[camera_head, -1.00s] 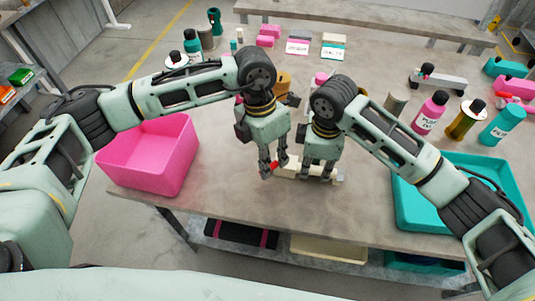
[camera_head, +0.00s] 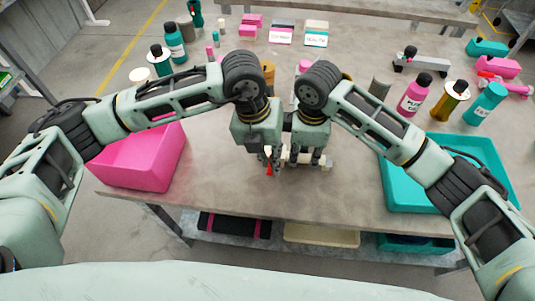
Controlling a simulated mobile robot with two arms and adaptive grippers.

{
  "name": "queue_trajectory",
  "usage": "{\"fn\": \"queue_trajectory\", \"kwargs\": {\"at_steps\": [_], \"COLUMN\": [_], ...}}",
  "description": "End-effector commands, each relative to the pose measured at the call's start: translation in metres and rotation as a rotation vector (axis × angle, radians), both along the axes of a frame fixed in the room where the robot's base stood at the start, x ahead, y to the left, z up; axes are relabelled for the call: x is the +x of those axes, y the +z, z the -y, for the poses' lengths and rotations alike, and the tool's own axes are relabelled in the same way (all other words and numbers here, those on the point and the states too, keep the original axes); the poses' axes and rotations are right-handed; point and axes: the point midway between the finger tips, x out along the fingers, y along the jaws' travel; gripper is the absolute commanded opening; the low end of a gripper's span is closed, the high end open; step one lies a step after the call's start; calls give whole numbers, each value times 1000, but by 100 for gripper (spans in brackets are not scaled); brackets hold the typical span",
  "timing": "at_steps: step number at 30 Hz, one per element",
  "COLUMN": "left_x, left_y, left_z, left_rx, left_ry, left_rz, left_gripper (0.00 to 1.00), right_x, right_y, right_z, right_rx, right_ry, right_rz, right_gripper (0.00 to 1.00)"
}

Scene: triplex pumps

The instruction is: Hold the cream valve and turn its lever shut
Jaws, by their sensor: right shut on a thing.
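The cream valve (camera_head: 327,161) is at the middle of the table's near half, mostly hidden behind my two grippers. My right gripper (camera_head: 308,160) points down and is shut on the valve's body. A small red lever (camera_head: 269,170) shows at the valve's left end. My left gripper (camera_head: 268,164) points down at that lever, close beside the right gripper. Its fingers overlap the lever, and I cannot tell whether they are closed on it.
A pink bin (camera_head: 135,172) stands at the left and a teal tray (camera_head: 400,195) at the right. Several bottles, including a pink one (camera_head: 414,95), stand behind the tray. Small boxes and labelled cards lie at the back. The table's front strip is clear.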

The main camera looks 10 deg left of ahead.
Motion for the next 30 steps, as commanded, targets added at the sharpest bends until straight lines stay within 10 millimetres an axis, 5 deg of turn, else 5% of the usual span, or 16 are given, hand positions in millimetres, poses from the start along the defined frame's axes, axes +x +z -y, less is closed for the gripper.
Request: {"fn": "queue_trajectory", "kwargs": {"at_steps": [16,17,22,30], "left_x": [2,2,1,1], "left_y": [1,1,1,0], "left_z": [1,0,1,1], "left_rx": [0,0,0,0], "left_ry": [29,29,26,23], "left_rz": [5,5,4,3], "left_gripper": [0,16,31,32], "right_x": [-1,-1,-1,-1], "right_y": [0,0,0,0], "right_z": [0,0,0,0], "right_rx": [0,0,0,0], "right_ry": [0,0,1,1], "right_rz": [-3,-3,-2,-1], "right_gripper": [0,0,0,0]}}
